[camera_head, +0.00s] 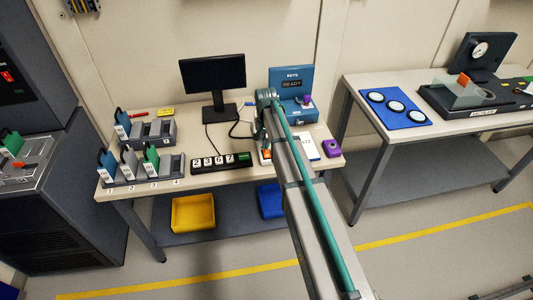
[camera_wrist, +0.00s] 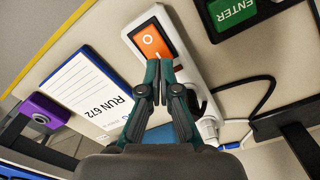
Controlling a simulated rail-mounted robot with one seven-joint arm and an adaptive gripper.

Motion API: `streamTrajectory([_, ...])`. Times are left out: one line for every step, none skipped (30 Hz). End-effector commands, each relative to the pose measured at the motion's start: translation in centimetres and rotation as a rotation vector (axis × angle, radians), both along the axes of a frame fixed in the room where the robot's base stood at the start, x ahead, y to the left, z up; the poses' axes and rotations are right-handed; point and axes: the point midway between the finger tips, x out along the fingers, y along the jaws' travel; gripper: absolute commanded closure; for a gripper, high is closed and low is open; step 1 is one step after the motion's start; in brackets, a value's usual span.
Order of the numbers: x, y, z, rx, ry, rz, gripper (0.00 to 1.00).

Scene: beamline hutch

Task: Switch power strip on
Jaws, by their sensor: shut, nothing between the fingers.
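The power strip is a long white bar on the bench; in the wrist view its end (camera_wrist: 134,28) is at upper middle and it runs down to the right. Its orange rocker switch (camera_wrist: 153,42) bears a white round mark. I cannot tell which side of the rocker is pressed. My gripper (camera_wrist: 160,80) is shut and empty, with its fingertips over the strip just below the switch in the picture. Whether they touch it is unclear. The fingers hide part of the strip. In the head view my arm covers most of the strip, with some orange (camera_head: 265,154) showing.
A RUN 672 card (camera_wrist: 88,92) and a purple device (camera_wrist: 45,113) lie left of the strip in the wrist view. A green ENTER key (camera_wrist: 235,10) sits close on its right. A white plug (camera_wrist: 209,130) and cables (camera_wrist: 262,100) are at lower right.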

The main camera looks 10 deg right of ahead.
Motion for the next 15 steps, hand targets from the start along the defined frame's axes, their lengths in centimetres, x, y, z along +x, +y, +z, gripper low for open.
streamTrajectory([0.00,0.00,-0.02,0.000,0.000,0.000,1.00])
streamTrajectory([0.00,0.00,-0.03,0.000,0.000,0.000,1.00])
streamTrajectory([0.00,0.00,-0.06,0.000,0.000,0.000,1.00])
streamTrajectory([0.00,0.00,-0.08,0.000,0.000,0.000,1.00])
streamTrajectory([0.00,0.00,-0.12,0.000,0.000,0.000,1.00])
streamTrajectory([0.00,0.00,-0.17,0.000,0.000,0.000,1.00])
streamTrajectory([0.00,0.00,-0.20,0.000,0.000,0.000,1.00])
streamTrajectory([0.00,0.00,-0.25,0.000,0.000,0.000,1.00])
streamTrajectory([0.00,0.00,-0.31,0.000,0.000,0.000,1.00])
streamTrajectory([0.00,0.00,-0.35,0.000,0.000,0.000,1.00])
streamTrajectory([0.00,0.00,-0.39,0.000,0.000,0.000,1.00])
streamTrajectory([0.00,0.00,-0.45,0.000,0.000,0.000,1.00])
streamTrajectory([0.00,0.00,-0.49,0.000,0.000,0.000,1.00])
streamTrajectory([0.00,0.00,-0.53,0.000,0.000,0.000,1.00])
streamTrajectory([0.00,0.00,-0.58,0.000,0.000,0.000,1.00])
